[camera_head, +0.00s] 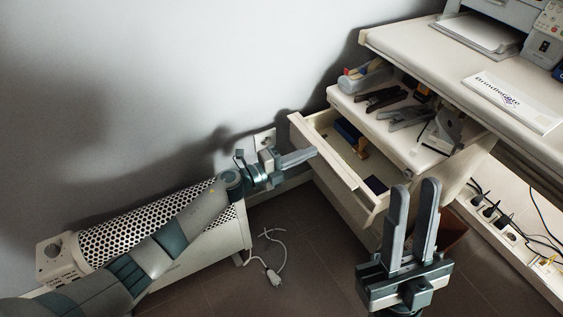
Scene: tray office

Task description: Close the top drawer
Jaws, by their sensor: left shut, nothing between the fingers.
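The top drawer (325,149) of the cream desk unit is pulled out, and its inside shows from above. A blue and tan object lies near its back and a dark blue flat item (376,184) near its front right. My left gripper (314,153) is shut and empty, its fingertips at the outer face of the drawer front. I cannot tell whether they touch it. My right gripper (415,186) points up with its fingers apart and nothing between them. It is in front of the drawer's right side and hides part of the unit below.
An open shelf above the drawer holds staplers (408,117) and a tape dispenser (443,128). A perforated white heater (150,222) is by the wall. A white plug and cord (273,277) lie on the floor.

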